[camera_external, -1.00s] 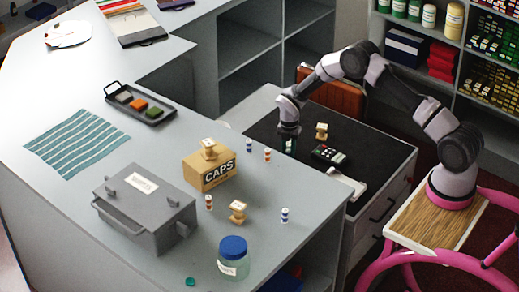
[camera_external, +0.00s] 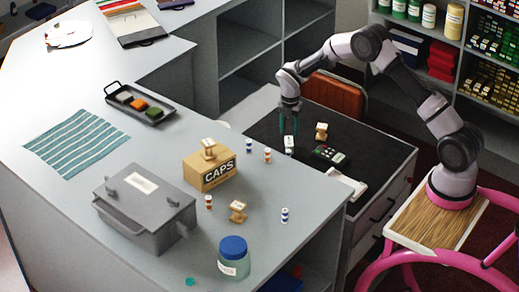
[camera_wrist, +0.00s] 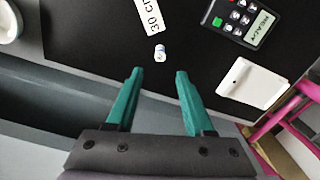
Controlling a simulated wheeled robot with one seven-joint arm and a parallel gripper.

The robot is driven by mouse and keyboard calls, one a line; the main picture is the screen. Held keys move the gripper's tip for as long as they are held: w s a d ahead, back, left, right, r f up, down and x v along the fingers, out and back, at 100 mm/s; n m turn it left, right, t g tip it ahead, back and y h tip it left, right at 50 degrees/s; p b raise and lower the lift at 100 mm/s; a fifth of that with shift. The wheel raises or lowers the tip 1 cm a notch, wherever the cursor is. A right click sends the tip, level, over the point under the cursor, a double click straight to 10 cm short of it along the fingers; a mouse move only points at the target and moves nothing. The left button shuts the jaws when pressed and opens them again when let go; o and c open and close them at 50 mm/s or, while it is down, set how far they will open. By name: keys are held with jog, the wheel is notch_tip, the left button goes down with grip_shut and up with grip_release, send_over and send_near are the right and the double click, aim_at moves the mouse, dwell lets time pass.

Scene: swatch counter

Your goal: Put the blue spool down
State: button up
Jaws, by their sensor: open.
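The small white and blue spool (camera_wrist: 160,53) rests on the black mat (camera_wrist: 95,45), just beyond my fingertips in the wrist view. In the external view it is a tiny pale shape (camera_external: 289,152) below my gripper, hard to make out beside a white label. My gripper (camera_external: 289,128) is raised above the mat with its teal fingers apart. In the wrist view my gripper (camera_wrist: 159,74) is open, with nothing between the fingers. The spool is clear of both fingers.
A white "30 CM" strip (camera_wrist: 149,14), a dark keypad (camera_wrist: 240,18) and a white card (camera_wrist: 251,83) lie close by. A wooden piece (camera_external: 321,131) stands on the mat. Other small striped spools (camera_external: 284,215) and a CAPS box (camera_external: 210,170) stand on the grey counter.

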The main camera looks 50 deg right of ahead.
jog(key=s+a+r+m+t, duration=0.1)
jog(key=s+r+m, duration=0.25)
jog(key=r, duration=0.65)
jog(key=s+a+r+m+t, duration=0.1)
jog(key=s+r+m, duration=0.3)
jog(key=r, duration=0.6)
jog(key=s+a+r+m+t, duration=0.1)
jog(key=s+r+m, duration=0.2)
jog(key=s+r, duration=0.5)
jog(key=s+a+r+m+t+y, duration=0.1)
jog(key=s+a+r+m+t, duration=0.1)
jog(key=s+r+m, duration=0.75)
jog(key=s+a+r+m+t+y, duration=0.1)
jog(key=s+m, duration=0.4)
jog(key=s, duration=1.3)
jog(key=shift+a+r+t, duration=0.15)
jog(key=shift+r+t, duration=0.45)
jog(key=shift+s, duration=0.1)
